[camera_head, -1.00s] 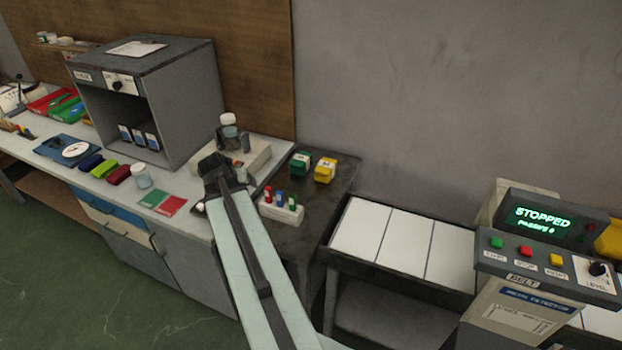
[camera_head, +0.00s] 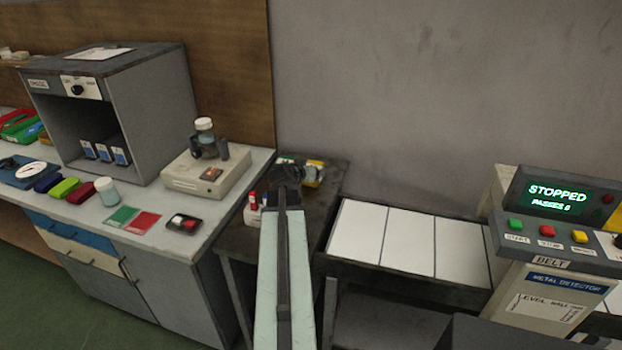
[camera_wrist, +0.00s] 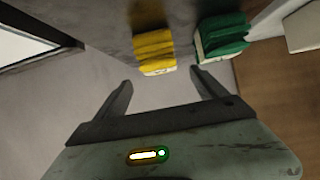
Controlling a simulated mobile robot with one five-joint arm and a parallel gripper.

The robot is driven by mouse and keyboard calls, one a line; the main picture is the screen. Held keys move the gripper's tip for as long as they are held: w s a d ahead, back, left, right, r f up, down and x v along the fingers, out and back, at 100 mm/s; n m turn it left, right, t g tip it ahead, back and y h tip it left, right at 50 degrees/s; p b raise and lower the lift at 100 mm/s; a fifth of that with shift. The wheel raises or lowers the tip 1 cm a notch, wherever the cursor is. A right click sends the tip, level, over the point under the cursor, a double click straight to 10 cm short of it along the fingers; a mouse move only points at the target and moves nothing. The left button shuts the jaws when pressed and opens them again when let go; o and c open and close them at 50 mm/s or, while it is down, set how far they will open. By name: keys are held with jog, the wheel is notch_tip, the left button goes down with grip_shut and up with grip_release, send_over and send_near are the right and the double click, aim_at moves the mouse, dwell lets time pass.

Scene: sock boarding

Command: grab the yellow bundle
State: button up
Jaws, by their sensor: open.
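The yellow bundle (camera_wrist: 153,50) stands on the small dark table, ahead of my fingertips and roughly between their lines in the wrist view. It has a pale band or label at its near end. In the head view the yellow bundle (camera_head: 314,172) is partly hidden behind my gripper (camera_head: 288,172). My gripper (camera_wrist: 160,82) is open and empty, with a gap between it and the bundle. A green bundle (camera_wrist: 222,38) stands just right of the yellow one in the wrist view, near the right finger's line.
The dark side table (camera_head: 235,238) also carries a holder with small coloured items (camera_head: 252,212), close to my arm. A white panelled belt (camera_head: 410,240) lies to the right, with a control post reading STOPPED (camera_head: 556,194). A grey cabinet (camera_head: 150,120) stands left.

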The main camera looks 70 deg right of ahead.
jog(key=b+x, duration=0.3)
jog(key=x, duration=0.5)
jog(key=shift+a+f+b, duration=0.1)
jog(key=shift+a+b, duration=0.05)
jog(key=shift+b, duration=0.25)
jog(key=c, duration=1.6)
jog(key=shift+o, duration=0.2)
jog(key=shift+a+r, duration=0.1)
jog(key=shift+r, duration=0.15)
